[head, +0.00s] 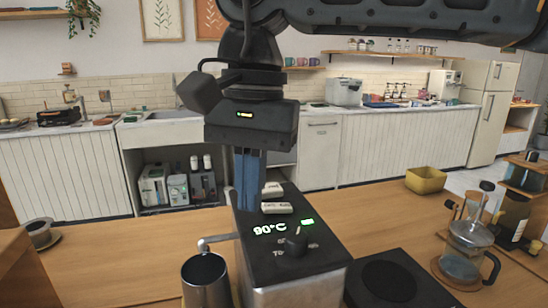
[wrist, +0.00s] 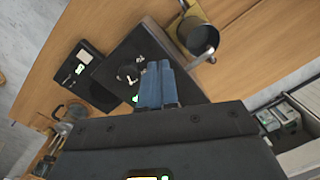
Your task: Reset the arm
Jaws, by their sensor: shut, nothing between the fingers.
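My gripper (head: 249,205) points down over the back of the black-topped machine in the head view. Its blue fingers are together with nothing between them. In the wrist view my gripper (wrist: 155,66) shows shut above the dark top of the same machine. The machine (head: 330,262) shows a lit 90°C readout, a green display and a black knob. Whether the fingertips touch the machine is hard to tell.
A metal pitcher (head: 205,278) stands at the machine's left. A black scale (head: 418,291) and a glass server (head: 466,255) are at the right. A yellow bowl (head: 426,180) sits farther back. A small dark cup (head: 38,232) is at the left. The wooden counter (head: 110,255) is clear between.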

